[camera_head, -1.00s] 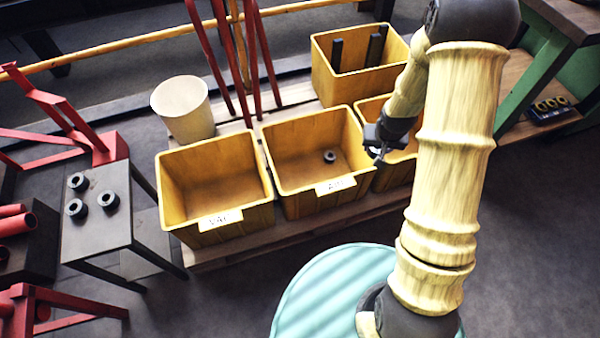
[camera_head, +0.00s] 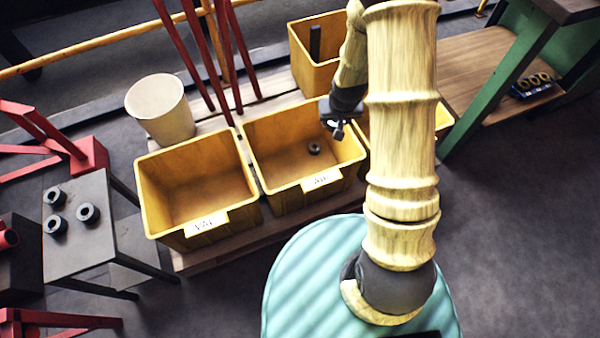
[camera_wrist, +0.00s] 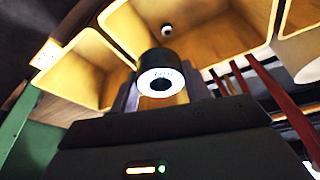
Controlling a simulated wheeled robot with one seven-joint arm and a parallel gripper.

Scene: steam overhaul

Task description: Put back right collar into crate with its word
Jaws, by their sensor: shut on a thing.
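My gripper (camera_head: 338,130) is near the right rim of the middle yellow crate (camera_head: 262,168) in the head view. In the wrist view it is shut on a dark collar (camera_wrist: 160,66) with a pale ring face; marks on that face are too small to read. One dark collar (camera_head: 314,148) lies inside the middle crate. The left yellow crate (camera_head: 160,215) looks empty. Both crates carry white labels on the front, and I cannot read their words clearly. A third yellow crate (camera_head: 362,128) is mostly hidden behind my arm.
Several dark collars (camera_head: 87,213) stand on a grey table (camera_head: 75,255) at left. A cream bin (camera_head: 160,108) and red poles stand behind the crates. A rear crate (camera_head: 310,75) holds dark bars. A green-framed bench (camera_head: 500,95) is at right.

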